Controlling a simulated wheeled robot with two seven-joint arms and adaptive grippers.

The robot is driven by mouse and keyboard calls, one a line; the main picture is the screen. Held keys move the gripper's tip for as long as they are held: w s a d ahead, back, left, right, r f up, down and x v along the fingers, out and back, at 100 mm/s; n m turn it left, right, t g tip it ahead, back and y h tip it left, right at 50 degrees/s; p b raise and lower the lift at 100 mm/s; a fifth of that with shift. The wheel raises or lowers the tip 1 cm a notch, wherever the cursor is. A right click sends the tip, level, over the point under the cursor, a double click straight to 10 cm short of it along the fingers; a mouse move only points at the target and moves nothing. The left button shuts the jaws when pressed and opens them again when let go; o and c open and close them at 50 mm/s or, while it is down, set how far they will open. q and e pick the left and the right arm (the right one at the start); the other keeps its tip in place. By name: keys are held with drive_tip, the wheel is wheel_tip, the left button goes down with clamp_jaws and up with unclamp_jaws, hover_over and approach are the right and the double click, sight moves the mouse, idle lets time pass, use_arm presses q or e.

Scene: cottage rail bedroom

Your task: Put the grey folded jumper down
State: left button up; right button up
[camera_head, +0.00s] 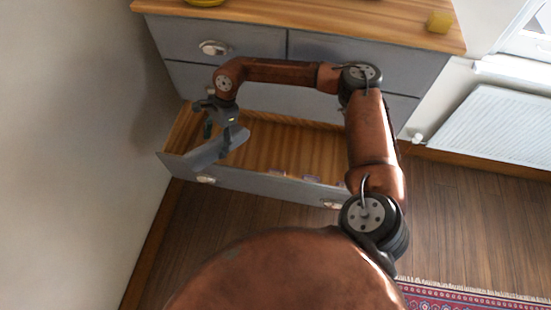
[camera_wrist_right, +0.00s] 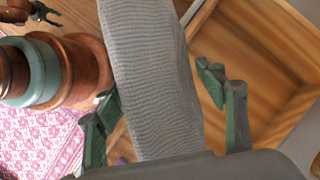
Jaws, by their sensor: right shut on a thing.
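The grey folded jumper (camera_head: 218,150) hangs tilted from my right gripper (camera_head: 222,117) over the left part of the open drawer. In the right wrist view the jumper (camera_wrist_right: 152,75) is a long ribbed grey slab between the two fingers of the right gripper (camera_wrist_right: 168,115), which is shut on it. The open drawer (camera_head: 260,182) has a grey front and a wooden inside; its inside (camera_wrist_right: 265,60) also shows in the wrist view. My left gripper (camera_wrist_right: 45,13) shows small at the top left of the wrist view, its jaws too small to judge.
The grey dresser (camera_head: 255,42) has a wooden top with a yellow block (camera_head: 440,22) and a yellow dish (camera_head: 205,2). A wall stands close on the left. A white radiator (camera_head: 490,130) is on the right. A patterned rug (camera_head: 465,300) lies on the wooden floor.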

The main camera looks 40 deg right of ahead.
use_arm(q)
wheel_tip(320, 180, down, 7)
drive_tip(key=s+b, duration=0.3)
drive_tip(key=b, duration=0.3)
use_arm(e)
drive_tip(key=shift+w+d+f+m+t+h, duration=0.75)
drive_tip(key=shift+w+f+m+t, duration=0.85)
drive_tip(key=shift+w+f+m, duration=3.15)
drive_tip(key=shift+m, duration=0.25)
drive_tip(key=f+b, duration=0.2)
drive_tip(key=f, duration=0.4)
drive_tip(key=f+b, duration=0.2)
drive_tip(key=f, duration=0.3)
drive_tip(key=shift+s+a+f, duration=0.2)
drive_tip(key=shift+f, duration=0.2)
wheel_tip(320, 180, down, 4)
drive_tip(key=shift+f+b, duration=0.2)
drive_tip(key=shift+b, duration=0.7)
drive_tip(key=shift+f, duration=0.15)
use_arm(q)
drive_tip(key=w+r, duration=0.4)
drive_tip(key=w, duration=0.8)
drive_tip(key=shift+w+d+r+n+g, duration=0.15)
drive_tip(key=shift+d+r+n+g, duration=0.05)
drive_tip(key=shift+d+n+g, duration=0.25)
use_arm(e)
drive_tip(key=o, duration=1.2)
drive_tip(key=shift+o, duration=0.2)
